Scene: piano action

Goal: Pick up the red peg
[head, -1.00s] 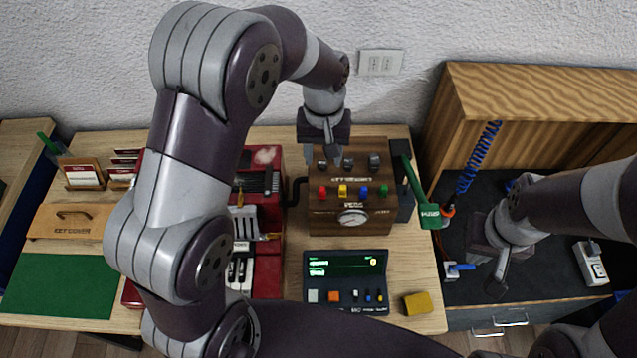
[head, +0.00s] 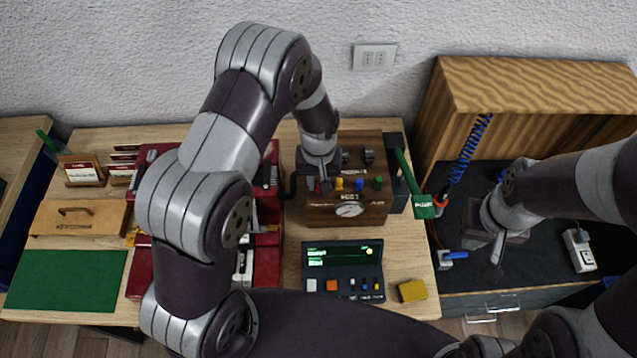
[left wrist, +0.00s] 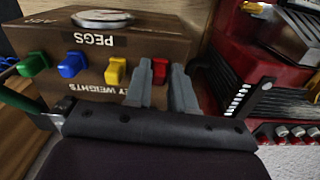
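The red peg (left wrist: 160,69) stands in the front row of pegs on the brown wooden box (head: 345,213). In the left wrist view it lies between the two fingertips of my left gripper (left wrist: 162,72), with a small gap visible at its sides. The fingers are apart, so this gripper is open. In the head view my left gripper (head: 317,182) is over the left end of the peg row and mostly hides the red peg. My right gripper (head: 495,252) hangs over the dark bench at right; its finger gap is unclear.
A yellow peg (left wrist: 115,70) stands beside the red one, then a blue peg (left wrist: 72,64) and a green peg (left wrist: 33,63). A red piano-action case (head: 267,262) stands close left of the box. A console with a screen (head: 343,270) sits in front.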

